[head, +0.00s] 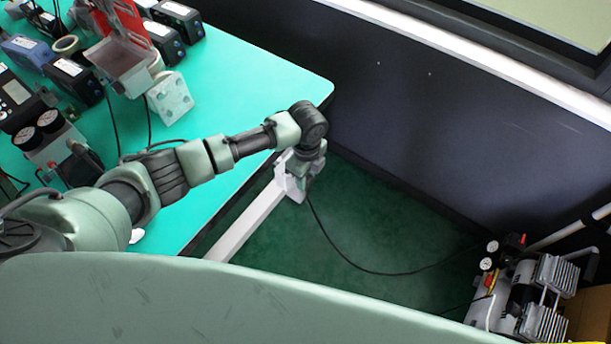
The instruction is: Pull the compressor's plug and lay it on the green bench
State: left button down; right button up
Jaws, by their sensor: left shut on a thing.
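The green bench (250,80) fills the upper left. The compressor (530,295) stands on the floor at the lower right, with gauges and a ribbed metal body. Its black cord (375,272) runs in a slack curve over the floor up to my left gripper (302,178). The gripper points down just past the bench's right edge, lower than the top, and is shut on the plug at the cord's end. The plug itself is mostly hidden by the gripper. A pale fitting beside the white bench leg is close to the jaws; I cannot tell whether the plug touches it. My right gripper is out of view.
Several black devices (70,78), gauges (38,128) and a red-and-metal stand (120,55) crowd the bench's left part. The bench's right part is bare. A white leg (245,215) stands under its edge. A dark wall (440,130) rises behind.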

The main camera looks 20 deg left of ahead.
pick_arm(q)
jog(key=d, duration=0.2)
jog(key=s+d+p, duration=0.1)
jog(key=shift+s+d, duration=0.15)
jog(key=shift+d, duration=0.2)
dwell(0.4)
